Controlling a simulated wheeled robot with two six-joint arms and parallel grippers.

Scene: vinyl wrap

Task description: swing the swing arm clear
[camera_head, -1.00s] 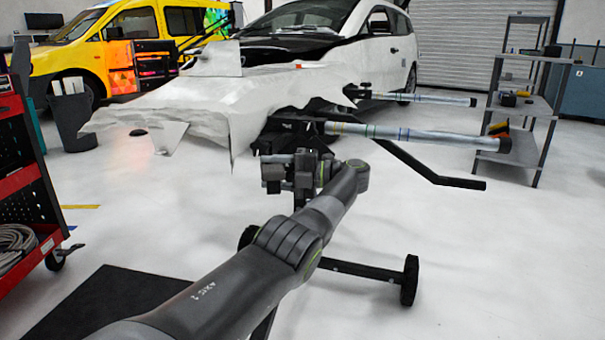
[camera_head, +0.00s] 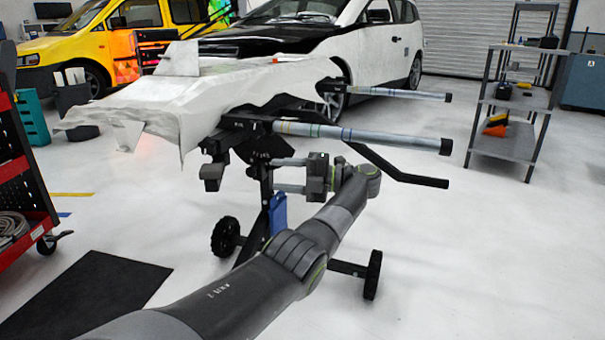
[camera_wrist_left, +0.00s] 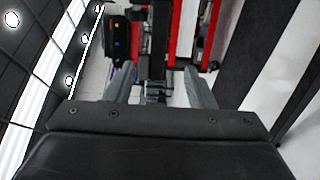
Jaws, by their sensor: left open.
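A dark wheeled stand (camera_head: 262,212) carries two long pale tubes with black ends, a nearer tube (camera_head: 365,136) and a farther tube (camera_head: 390,93), both reaching right. A black bent bar (camera_head: 400,175) juts right below the nearer tube. I cannot tell for sure which part is the swing arm. My left gripper (camera_head: 279,175) is open and points left beside the stand's upright, below the nearer tube. Contact with the stand cannot be told. In the left wrist view its fingers (camera_wrist_left: 158,78) are apart, with nothing clearly held between them. My right gripper is out of view.
A white sheet (camera_head: 170,95) drapes over the stand's left part. Behind are a white car (camera_head: 388,42) and a yellow van (camera_head: 60,48). A grey shelf (camera_head: 505,143) stands right, a red cart (camera_head: 25,175) left. Floor at front right is clear.

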